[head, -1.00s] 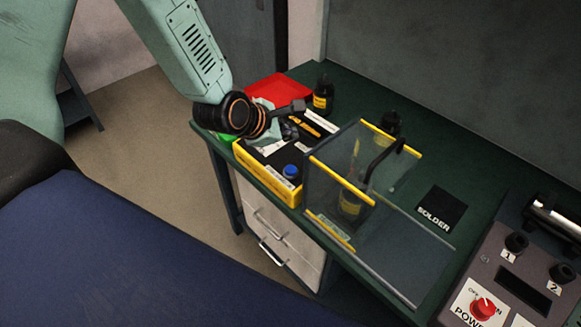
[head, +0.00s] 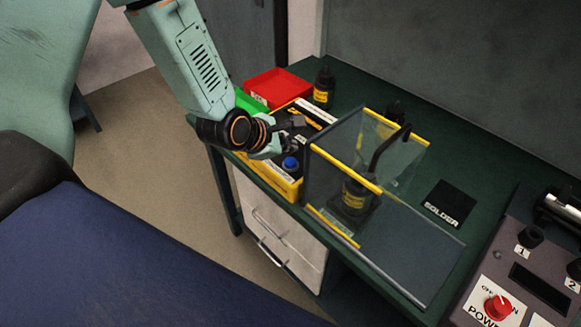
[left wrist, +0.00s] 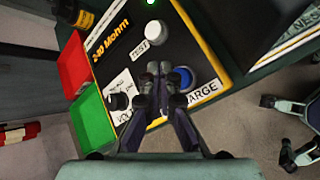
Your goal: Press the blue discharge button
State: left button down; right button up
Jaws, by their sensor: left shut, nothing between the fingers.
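The blue discharge button (head: 290,163) sits at the near right corner of a yellow-edged black tester panel (head: 285,184). In the left wrist view the button (left wrist: 181,77) shows as a blue disc in a pale ring, beside a label that reads "CHARGE", partly hidden by my gripper. My left gripper (left wrist: 160,70) is shut and empty, its fingertips just left of the button in that picture. In the head view my left gripper (head: 284,140) is over the panel, behind the button. Whether the fingers touch the panel cannot be told.
A white TEST button (left wrist: 155,32) is close beyond my fingertips. A clear yellow-edged shield (head: 330,170) with a dark bottle inside stands right of the panel. Red (head: 275,88) and green (head: 250,102) bins and a dark bottle (head: 324,88) are behind.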

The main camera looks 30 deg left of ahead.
aim_at(294, 159)
pick_arm(q)
jog(key=shift+f+b, duration=0.6)
jog(key=shift+f, duration=0.35)
dwell(0.7)
jog(key=shift+f+b, duration=0.4)
jog(key=shift+b, duration=0.05)
jog(key=shift+f+b, duration=0.65)
dwell(0.8)
jog(key=shift+r, duration=0.1)
jog(key=shift+r+p, duration=0.8)
jog(key=shift+r, duration=0.2)
jog(key=shift+r+p, duration=1.95)
jog(key=shift+r, duration=0.6)
